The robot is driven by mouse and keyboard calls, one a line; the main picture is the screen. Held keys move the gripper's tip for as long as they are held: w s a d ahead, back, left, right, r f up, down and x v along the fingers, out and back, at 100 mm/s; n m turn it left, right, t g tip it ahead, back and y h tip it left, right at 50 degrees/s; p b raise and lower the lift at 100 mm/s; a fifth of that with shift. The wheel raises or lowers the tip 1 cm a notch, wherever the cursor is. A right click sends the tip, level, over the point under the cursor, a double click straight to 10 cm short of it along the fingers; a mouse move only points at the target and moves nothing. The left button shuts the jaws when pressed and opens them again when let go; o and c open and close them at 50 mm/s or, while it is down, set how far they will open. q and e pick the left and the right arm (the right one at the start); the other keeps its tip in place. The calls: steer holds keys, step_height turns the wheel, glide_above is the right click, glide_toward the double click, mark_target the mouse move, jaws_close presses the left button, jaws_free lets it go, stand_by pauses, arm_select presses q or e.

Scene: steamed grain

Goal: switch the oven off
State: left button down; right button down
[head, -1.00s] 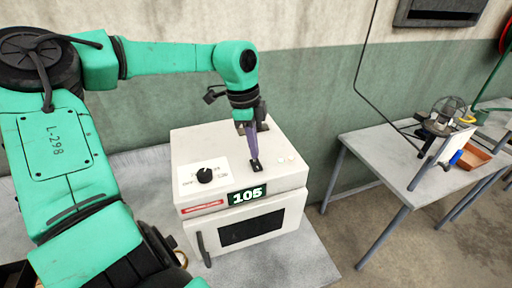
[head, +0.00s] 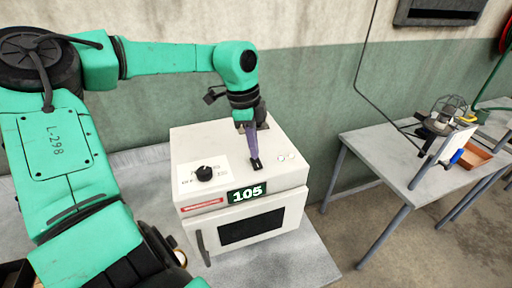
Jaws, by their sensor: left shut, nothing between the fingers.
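The oven (head: 185,228) is a white box on a grey table, with its front door closed and a dark window in it. A green display on its front edge reads 105. A black knob (head: 204,173) sits on a white label on its top, left of my gripper. Small pale round buttons (head: 286,156) lie on the top to the right. My left gripper (head: 256,164) is shut and empty, pointing down with its fingertips at or just above a dark switch on the oven top; contact cannot be told. My right gripper is not in view.
The grey table (head: 300,262) has bare room at the oven's front right. A second table (head: 388,160) stands to the right with a caged device (head: 447,112) and an orange tray (head: 474,156). A wall is close behind the oven.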

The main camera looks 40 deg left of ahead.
arm_select(q)
steer(key=shift+f+b, duration=0.4)
steer(key=shift+f, duration=0.1)
steer(key=shift+r+p, duration=2.4)
steer(key=shift+r, duration=1.2)
steer(key=shift+f, duration=0.1)
